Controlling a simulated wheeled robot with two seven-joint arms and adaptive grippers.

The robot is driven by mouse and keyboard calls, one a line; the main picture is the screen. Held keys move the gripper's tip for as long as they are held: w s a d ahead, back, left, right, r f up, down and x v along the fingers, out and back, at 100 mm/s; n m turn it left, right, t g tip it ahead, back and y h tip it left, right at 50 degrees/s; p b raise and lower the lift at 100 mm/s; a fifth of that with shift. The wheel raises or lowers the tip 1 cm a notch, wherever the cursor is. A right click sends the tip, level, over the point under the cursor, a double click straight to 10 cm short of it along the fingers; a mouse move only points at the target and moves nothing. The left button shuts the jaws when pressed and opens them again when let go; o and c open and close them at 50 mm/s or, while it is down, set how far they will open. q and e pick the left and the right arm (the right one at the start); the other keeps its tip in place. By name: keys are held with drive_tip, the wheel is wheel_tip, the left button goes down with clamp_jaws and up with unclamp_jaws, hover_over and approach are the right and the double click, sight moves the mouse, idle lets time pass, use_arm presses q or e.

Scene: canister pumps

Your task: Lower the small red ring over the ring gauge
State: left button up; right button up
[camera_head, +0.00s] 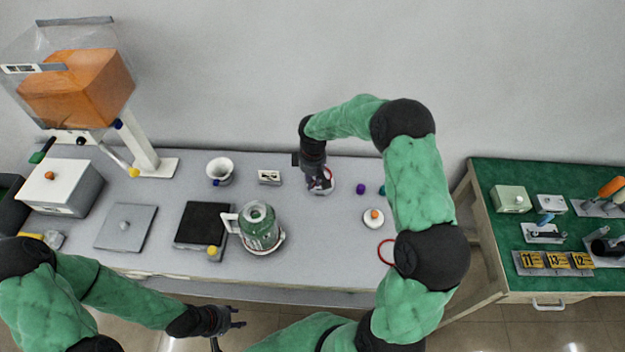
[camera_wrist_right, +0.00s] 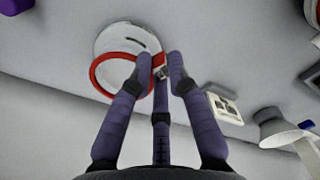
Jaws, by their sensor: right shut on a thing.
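My right gripper (camera_wrist_right: 162,66) is shut on the small red ring (camera_wrist_right: 94,78), pinching one side of it. The ring overlaps a round white disc (camera_wrist_right: 118,37) with a dark slot, which I take for the ring gauge. In the right wrist view the disc sticks out past the ring's far side. Whether the ring touches it or hangs above it I cannot tell. In the head view the right gripper (camera_head: 319,178) covers much of the disc (camera_head: 320,189). My left gripper (camera_head: 238,318) is open and empty, in front of the table edge.
A white disc with an orange knob (camera_head: 374,216) stands to the right, near purple (camera_head: 361,188) and green balls. Another red ring (camera_head: 384,252) lies partly behind my right arm. A small white block (camera_head: 269,177), white cup (camera_head: 220,170) and green jug (camera_head: 259,228) stand left.

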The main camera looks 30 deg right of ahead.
drive_tip(key=shift+f+b, duration=0.7)
drive_tip(key=shift+f, duration=0.45)
idle(1.0)
drive_tip(key=o, duration=1.4)
drive_tip(key=shift+r, duration=0.2)
drive_tip(key=shift+r+p, duration=2.35)
drive_tip(key=shift+r, duration=1)
